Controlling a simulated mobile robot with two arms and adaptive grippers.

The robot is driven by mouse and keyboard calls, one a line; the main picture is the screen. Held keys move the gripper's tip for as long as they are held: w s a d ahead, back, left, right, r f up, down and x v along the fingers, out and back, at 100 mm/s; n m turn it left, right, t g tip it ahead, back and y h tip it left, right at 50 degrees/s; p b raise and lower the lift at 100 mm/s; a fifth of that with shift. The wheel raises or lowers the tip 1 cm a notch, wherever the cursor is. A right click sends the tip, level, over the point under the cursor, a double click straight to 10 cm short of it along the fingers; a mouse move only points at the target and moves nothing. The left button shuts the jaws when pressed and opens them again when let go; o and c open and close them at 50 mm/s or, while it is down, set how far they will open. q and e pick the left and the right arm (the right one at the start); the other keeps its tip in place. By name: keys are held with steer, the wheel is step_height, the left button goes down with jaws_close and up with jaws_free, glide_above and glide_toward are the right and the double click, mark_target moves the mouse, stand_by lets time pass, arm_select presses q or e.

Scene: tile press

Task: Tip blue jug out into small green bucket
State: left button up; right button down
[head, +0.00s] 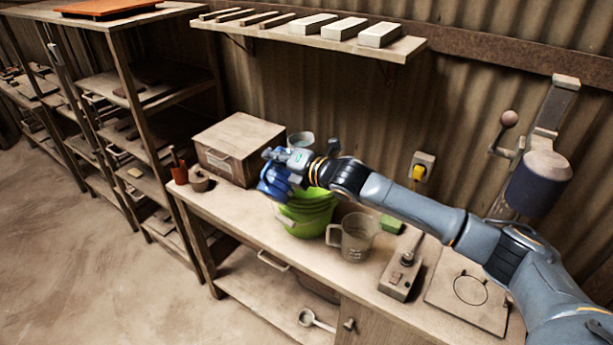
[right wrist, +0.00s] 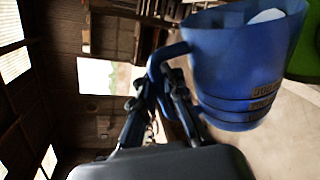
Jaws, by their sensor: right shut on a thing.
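The blue jug (head: 272,184) is in my right gripper (head: 287,168), over the left part of the small green bucket (head: 306,216). In the right wrist view the jug (right wrist: 238,75) shows its handle between the fingers of my right gripper (right wrist: 162,88). That view is rolled, with the floor to the right, so the jug looks tipped well over onto its side. Something pale shows in its mouth. A green edge (right wrist: 306,55) is at the right there. The bucket stands on the bench; its inside is mostly hidden. My left gripper is not in view.
A clear measuring jug (head: 355,238) stands close right of the bucket. A wooden box (head: 238,148) and a small pale container (head: 300,140) are behind. A switch box (head: 400,272) and a lever press (head: 540,170) are at the right.

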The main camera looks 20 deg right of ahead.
mark_target(283, 150)
steer(key=shift+w+d+r+m, duration=0.15)
steer(key=shift+w+d+m, duration=0.15)
steer(key=shift+d+m, duration=0.1)
steer(key=shift+w+d, duration=0.15)
steer(key=shift+w+d+m+g, duration=0.1)
steer(key=shift+d+m+g, duration=0.05)
steer(key=shift+m+g, duration=0.2)
steer(key=shift+w+d+r+m+y+b, duration=0.1)
steer(key=shift+w+d+m+y+b, duration=0.25)
steer(key=shift+w+d+b, duration=0.25)
steer(key=shift+d+r+b, duration=0.1)
steer(key=shift+d+b, duration=0.15)
steer(key=shift+b, duration=0.1)
steer(key=shift+w+d+b, duration=0.15)
steer(key=shift+w+b, duration=0.05)
steer(key=shift+b, duration=0.65)
steer(key=shift+w+d+r+m+g+b, duration=0.25)
steer(key=shift+w+d+m+b, duration=0.3)
steer(key=shift+b, duration=1.3)
steer(key=shift+w+d+r+m+g+b, duration=0.1)
steer(key=shift+w+d+r+m+b, duration=0.4)
steer(key=shift+b, duration=1.35)
